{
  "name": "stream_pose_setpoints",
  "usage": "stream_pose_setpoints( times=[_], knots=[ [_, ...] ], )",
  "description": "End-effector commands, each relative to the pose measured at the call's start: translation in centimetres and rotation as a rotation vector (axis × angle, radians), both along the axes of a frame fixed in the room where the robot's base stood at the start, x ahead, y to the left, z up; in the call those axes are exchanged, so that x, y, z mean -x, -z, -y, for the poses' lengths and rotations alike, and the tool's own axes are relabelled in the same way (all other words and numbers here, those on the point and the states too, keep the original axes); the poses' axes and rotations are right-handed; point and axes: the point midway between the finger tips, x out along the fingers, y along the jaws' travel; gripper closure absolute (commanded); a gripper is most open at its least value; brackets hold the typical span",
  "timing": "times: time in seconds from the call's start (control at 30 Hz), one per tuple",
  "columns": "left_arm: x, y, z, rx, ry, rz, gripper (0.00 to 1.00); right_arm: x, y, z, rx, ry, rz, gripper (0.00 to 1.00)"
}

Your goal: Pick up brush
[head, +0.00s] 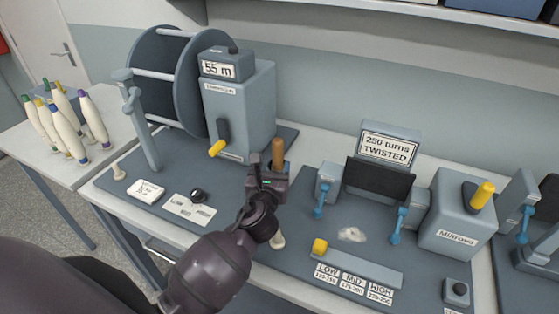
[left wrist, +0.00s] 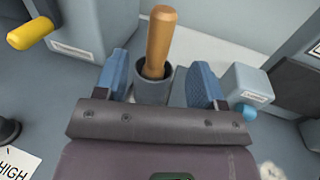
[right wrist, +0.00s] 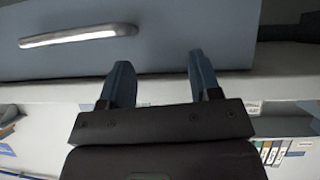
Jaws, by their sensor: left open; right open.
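The brush shows as a wooden handle (head: 278,152) standing up just beyond my left gripper (head: 266,170) in the head view. In the left wrist view the handle (left wrist: 161,38) stands, slightly tilted, in a grey cup (left wrist: 152,92), which hides its lower end. My left gripper's two blue fingers are open, one on each side of the cup and apart from the handle. My right gripper (right wrist: 159,72) shows only in the right wrist view, open and empty, before a blue-grey drawer front (right wrist: 190,45) with a metal handle.
A reel winder (head: 240,110) marked 55 m stands behind and left of the brush. A twist tester (head: 380,178) stands to the right, with a yellow-knobbed bar (head: 365,262) in front. Several bobbins (head: 68,130) stand at the far left.

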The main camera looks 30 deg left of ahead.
Motion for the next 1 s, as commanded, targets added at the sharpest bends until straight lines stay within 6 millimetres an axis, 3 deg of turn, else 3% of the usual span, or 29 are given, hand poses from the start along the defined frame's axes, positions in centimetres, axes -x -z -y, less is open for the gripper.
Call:
stream_pose_setpoints(
  times=[0.23,0.53,0.8,1.0],
  knots=[
    [-3.4,-0.1,-1.1,0.002,-0.001,0.002,0.37,1.1,0.5,0.4,0.008,0.002,-0.023,0.43],
    [-5.3,-0.1,-1.7,0.005,-0.002,0.001,0.37,0.5,0.1,0.4,0.008,-0.002,-0.012,0.43],
    [-8.7,-0.1,-2.7,0.006,-0.001,0.002,0.37,0.5,0.0,0.4,0.007,-0.001,-0.011,0.43],
    [-9.6,-0.1,-3.1,0.006,-0.002,0.001,0.37,0.5,0.0,0.3,0.004,0.001,-0.011,0.43]
  ],
)
